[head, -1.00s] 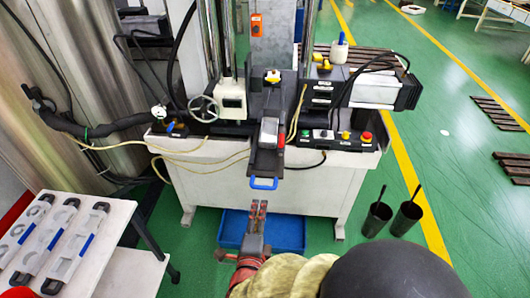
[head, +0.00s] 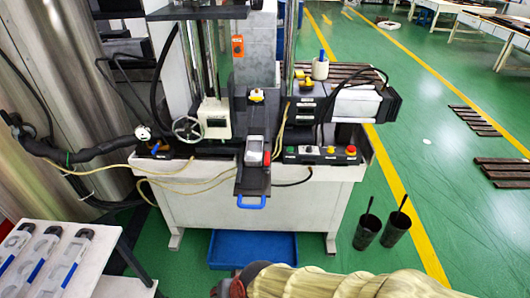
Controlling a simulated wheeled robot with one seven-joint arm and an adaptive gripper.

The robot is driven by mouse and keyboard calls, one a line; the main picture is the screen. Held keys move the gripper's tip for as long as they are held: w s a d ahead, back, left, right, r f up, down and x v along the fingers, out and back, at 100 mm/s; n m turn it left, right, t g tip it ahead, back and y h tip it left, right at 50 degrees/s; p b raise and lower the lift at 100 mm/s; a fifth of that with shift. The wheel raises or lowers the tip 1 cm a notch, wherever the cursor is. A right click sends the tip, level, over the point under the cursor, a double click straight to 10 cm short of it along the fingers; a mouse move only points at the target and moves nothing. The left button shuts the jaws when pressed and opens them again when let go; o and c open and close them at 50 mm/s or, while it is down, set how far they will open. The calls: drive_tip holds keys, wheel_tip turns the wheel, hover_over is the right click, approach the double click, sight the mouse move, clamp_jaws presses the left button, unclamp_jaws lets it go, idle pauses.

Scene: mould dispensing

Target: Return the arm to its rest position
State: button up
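My arm (head: 320,282) shows at the bottom edge of the head view, lying low and reaching toward the bottom right. It has a tan sleeve-like cover and a dark and orange joint at its left end. My gripper is out of view, so its fingers cannot be seen. The machine (head: 255,205) stands in front of me on a white bench. A grey device with a red part (head: 256,150) sits on its dark slide, which has a blue handle (head: 251,202) at the front. The arm is apart from the machine.
A blue tray (head: 253,250) lies on the floor under the bench. Two dark cups (head: 367,232) (head: 396,229) with handles stand at the right. A white table (head: 110,262) with mould-like parts is at the left.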

drive_tip(key=d+r+t+h, duration=0.1)
drive_tip(key=d+r, duration=0.6)
drive_tip(key=d, duration=0.2)
drive_tip(key=d+r+t+h, duration=0.1)
drive_tip(key=d+r, duration=0.5)
drive_tip(key=d, duration=0.4)
drive_tip(key=d+r+m+t+h, duration=0.1)
drive_tip(key=d+r+h, duration=0.1)
drive_tip(key=d+r, duration=0.5)
drive_tip(key=d, duration=0.3)
drive_tip(key=shift+d+r, duration=0.25)
drive_tip(key=shift+r, duration=0.1)
